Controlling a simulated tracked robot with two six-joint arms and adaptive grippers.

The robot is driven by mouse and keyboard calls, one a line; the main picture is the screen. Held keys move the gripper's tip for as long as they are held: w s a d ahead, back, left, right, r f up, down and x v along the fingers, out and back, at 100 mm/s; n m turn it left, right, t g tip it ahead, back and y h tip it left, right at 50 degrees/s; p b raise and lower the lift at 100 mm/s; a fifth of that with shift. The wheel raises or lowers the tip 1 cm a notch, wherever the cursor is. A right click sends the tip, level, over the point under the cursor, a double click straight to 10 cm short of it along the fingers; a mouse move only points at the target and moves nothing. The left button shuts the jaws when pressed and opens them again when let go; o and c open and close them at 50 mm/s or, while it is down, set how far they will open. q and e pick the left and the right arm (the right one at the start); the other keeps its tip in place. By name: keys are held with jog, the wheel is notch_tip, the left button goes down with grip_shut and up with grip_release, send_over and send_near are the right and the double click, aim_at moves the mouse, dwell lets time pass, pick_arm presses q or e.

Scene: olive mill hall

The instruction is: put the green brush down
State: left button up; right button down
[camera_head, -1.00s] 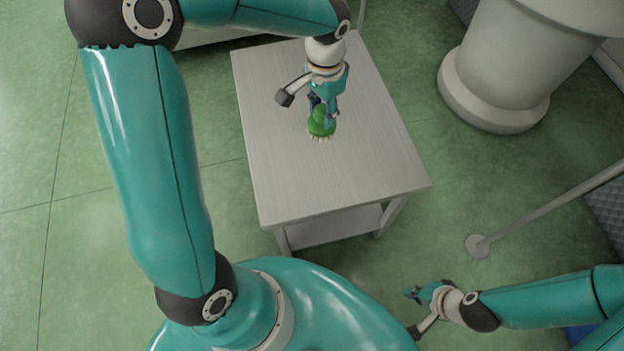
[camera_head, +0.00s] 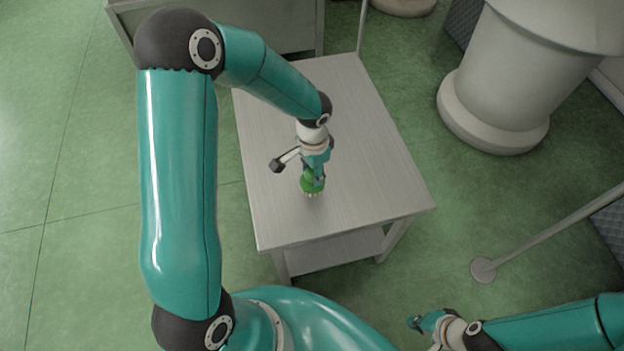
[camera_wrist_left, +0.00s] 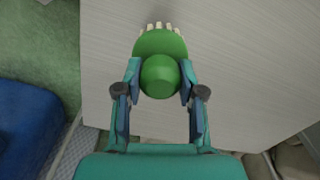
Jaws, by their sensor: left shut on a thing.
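The green brush (camera_head: 312,184) has a rounded green body and pale bristles. My left gripper (camera_head: 314,172) is shut on it, over the grey table (camera_head: 370,130). In the left wrist view the brush (camera_wrist_left: 160,70) sits between the two fingers (camera_wrist_left: 160,84), its bristles pointing to the top of the picture. The bristles are at or close to the tabletop; I cannot tell whether they touch. My right gripper (camera_head: 425,330) is low at the bottom right, away from the table, partly cut off by the picture edge.
The tabletop around the brush is bare, with a lower shelf (camera_head: 335,252) below. A pale round column base (camera_head: 492,115) stands to the right. A post with a round foot (camera_head: 483,269) stands at the lower right. A grey cabinet (camera_head: 270,38) is behind.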

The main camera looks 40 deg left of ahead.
pick_arm(q)
jog(key=shift+f, duration=2.1)
jog(key=shift+f+b, duration=0.1)
jog(key=shift+b, duration=0.3)
jog(key=o, duration=1)
jog(key=shift+r, duration=0.2)
notch_tip(320, 180, up, 12)
jog(key=shift+f+p, duration=0.1)
jog(key=shift+p, duration=0.5)
